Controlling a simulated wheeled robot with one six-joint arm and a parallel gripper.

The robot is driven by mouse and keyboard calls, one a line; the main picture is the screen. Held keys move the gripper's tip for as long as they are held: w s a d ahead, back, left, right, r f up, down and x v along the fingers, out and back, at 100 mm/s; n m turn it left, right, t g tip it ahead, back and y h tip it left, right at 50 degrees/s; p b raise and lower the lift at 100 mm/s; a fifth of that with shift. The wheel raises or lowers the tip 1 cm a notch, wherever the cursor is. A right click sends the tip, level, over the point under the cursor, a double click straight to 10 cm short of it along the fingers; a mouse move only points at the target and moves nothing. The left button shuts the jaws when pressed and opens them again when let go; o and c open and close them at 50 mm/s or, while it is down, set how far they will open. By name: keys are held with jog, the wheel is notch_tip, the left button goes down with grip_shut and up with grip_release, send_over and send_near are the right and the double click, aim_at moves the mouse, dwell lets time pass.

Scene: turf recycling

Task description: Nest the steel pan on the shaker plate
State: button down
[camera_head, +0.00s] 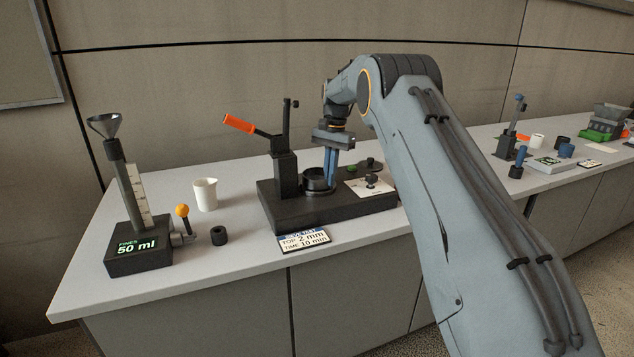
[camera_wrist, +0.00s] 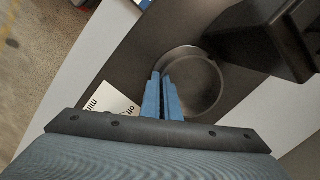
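The steel pan (camera_wrist: 205,82) is a shallow round dish with a thin grey rim. In the head view the dark round pan (camera_head: 313,184) sits at the middle of the black shaker base (camera_head: 330,212), beside its upright post. My gripper (camera_wrist: 162,76) points down at the pan's near-left rim, its two blue fingers close together with a narrow gap, apparently one on each side of the wall. In the head view my gripper (camera_head: 330,180) stands at the pan's right side. The shaker plate under the pan is hidden, so I cannot tell how fully the pan is seated.
The black post (camera_head: 285,172) with an orange lever (camera_head: 240,123) rises left of the pan. A white card (camera_head: 362,188) and dark knobs lie right. A white cup (camera_head: 205,194), black ring (camera_head: 219,236) and funnel stand (camera_head: 138,262) are further left. The front counter strip is mostly clear.

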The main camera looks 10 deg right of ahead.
jog(key=c, duration=1.9)
grip_release()
jog(key=shift+s+f, duration=0.1)
jog(key=shift+f, duration=0.45)
jog(key=shift+c, duration=0.2)
jog(key=shift+s+d, duration=0.1)
jog(key=shift+d, duration=0.1)
jog(key=shift+d+r, duration=0.1)
jog(key=shift+r, duration=0.45)
jog(key=r, duration=0.3)
jog(key=r+p, duration=0.1)
jog(key=r, duration=0.4)
jog(key=shift+w+a+r+p, duration=0.2)
jog(key=shift+a+r+p, duration=0.1)
jog(key=shift+p, duration=0.1)
jog(key=s+f+n+p, duration=0.4)
jog(key=s+f, duration=0.5)
jog(key=s, duration=0.5)
jog(key=s+f+n+p, duration=0.4)
jog(key=s+f, duration=0.4)
jog(key=s, duration=0.6)
jog(key=shift+s+a+f+h+p, duration=0.25)
jog(key=shift+a+f+h+p, duration=0.1)
jog(key=shift+h, duration=0.05)
